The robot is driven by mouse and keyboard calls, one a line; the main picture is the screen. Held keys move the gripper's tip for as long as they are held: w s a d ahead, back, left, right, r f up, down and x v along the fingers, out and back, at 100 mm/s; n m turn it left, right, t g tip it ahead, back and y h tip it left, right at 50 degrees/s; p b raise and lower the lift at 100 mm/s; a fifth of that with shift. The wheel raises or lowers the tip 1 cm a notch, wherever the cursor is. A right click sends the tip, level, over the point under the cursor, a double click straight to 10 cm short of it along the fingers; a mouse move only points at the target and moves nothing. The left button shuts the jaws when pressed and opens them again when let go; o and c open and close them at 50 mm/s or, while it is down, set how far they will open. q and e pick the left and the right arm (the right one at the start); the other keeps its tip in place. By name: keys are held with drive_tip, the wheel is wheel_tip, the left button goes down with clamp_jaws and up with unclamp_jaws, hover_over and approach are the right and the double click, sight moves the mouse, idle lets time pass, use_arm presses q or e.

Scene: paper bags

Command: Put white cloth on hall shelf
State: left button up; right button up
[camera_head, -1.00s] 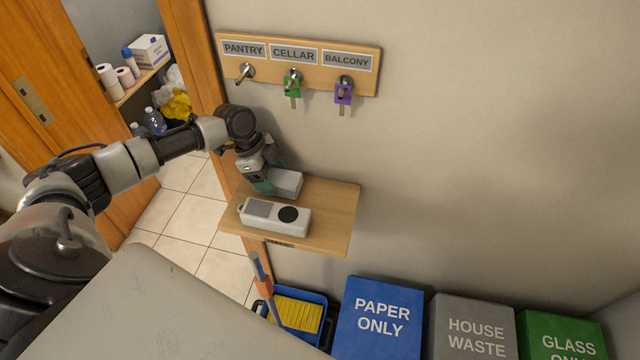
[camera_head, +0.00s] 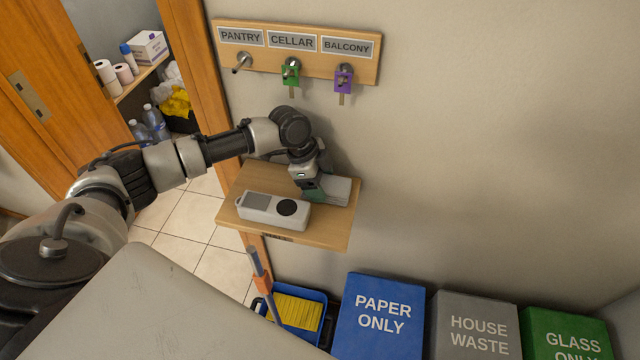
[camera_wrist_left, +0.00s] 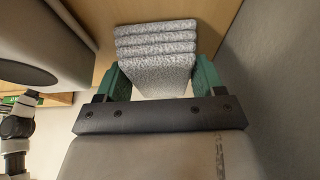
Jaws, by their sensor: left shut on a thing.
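The white cloth (camera_head: 339,189) is a folded, layered, light grey-white stack at the right part of the wooden hall shelf (camera_head: 327,239). In the left wrist view the cloth (camera_wrist_left: 156,45) sits between the two green fingers of my left gripper (camera_wrist_left: 157,80). My left gripper (camera_head: 313,190) is shut on the cloth, close above the shelf. I cannot tell whether the cloth touches the shelf. My right gripper is not in view.
A white phone-like device (camera_head: 273,211) with a round black part lies on the shelf, left of the cloth. A key rack (camera_head: 297,75) hangs above. Blue (camera_head: 377,340), grey (camera_head: 471,345) and green bins (camera_head: 560,350) stand below right. An open doorway is at left.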

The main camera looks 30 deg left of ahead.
use_arm(q)
drive_tip(key=o, duration=0.8)
drive_tip(key=shift+a, duration=0.1)
drive_tip(key=shift+a, duration=0.1)
drive_tip(key=s+a+b, duration=0.1)
drive_tip(key=a+b, duration=0.1)
drive_tip(key=a, duration=0.1)
drive_tip(key=s+a+b, duration=0.1)
drive_tip(key=a, duration=0.3)
drive_tip(key=s+a+b, duration=0.1)
drive_tip(key=a+b, duration=0.1)
drive_tip(key=a, duration=0.2)
drive_tip(key=shift+r+b, duration=0.3)
drive_tip(key=shift+r, duration=0.1)
drive_tip(key=shift+s+a+r, duration=0.1)
drive_tip(key=shift+a+r, duration=0.05)
drive_tip(key=shift+a, duration=0.3)
